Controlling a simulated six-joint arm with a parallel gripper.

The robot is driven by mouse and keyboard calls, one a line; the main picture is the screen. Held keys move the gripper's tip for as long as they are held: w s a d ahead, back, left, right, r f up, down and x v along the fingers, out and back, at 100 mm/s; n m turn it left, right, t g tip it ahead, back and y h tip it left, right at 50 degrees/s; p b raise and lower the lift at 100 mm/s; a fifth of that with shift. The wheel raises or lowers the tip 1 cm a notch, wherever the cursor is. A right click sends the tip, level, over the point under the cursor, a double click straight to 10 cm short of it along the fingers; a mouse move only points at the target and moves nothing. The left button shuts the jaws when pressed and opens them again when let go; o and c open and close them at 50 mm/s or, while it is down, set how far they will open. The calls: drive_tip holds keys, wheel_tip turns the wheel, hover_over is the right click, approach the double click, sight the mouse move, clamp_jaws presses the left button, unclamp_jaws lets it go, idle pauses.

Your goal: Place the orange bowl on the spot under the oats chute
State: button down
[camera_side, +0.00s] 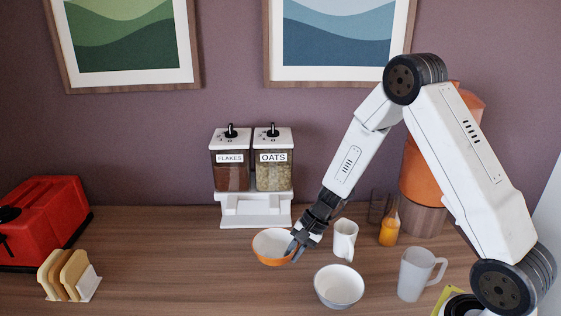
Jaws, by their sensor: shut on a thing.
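The orange bowl (264,252), white inside, is upright in front of the dispenser, a little right of its middle. My gripper (296,248) is shut on the right side of the bowl's rim. I cannot tell whether the bowl touches the table or is slightly above it. The oats chute is under the container labelled OATS (273,170), the right one of the dispenser's two. The white dispenser base (240,212) stands behind the bowl. The spot under the chute is not clearly visible.
A red toaster (50,220) and a toast rack (70,276) are at left. The table between is clear.

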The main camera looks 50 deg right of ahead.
sight(289, 241)
drive_tip(key=shift+w+d, duration=1.85)
drive_tip(key=shift+w+d, duration=0.3)
drive_tip(key=shift+f, duration=1.7)
drive_tip(key=c, duration=0.6)
unclamp_jaws()
drive_tip(key=shift+c, duration=0.2)
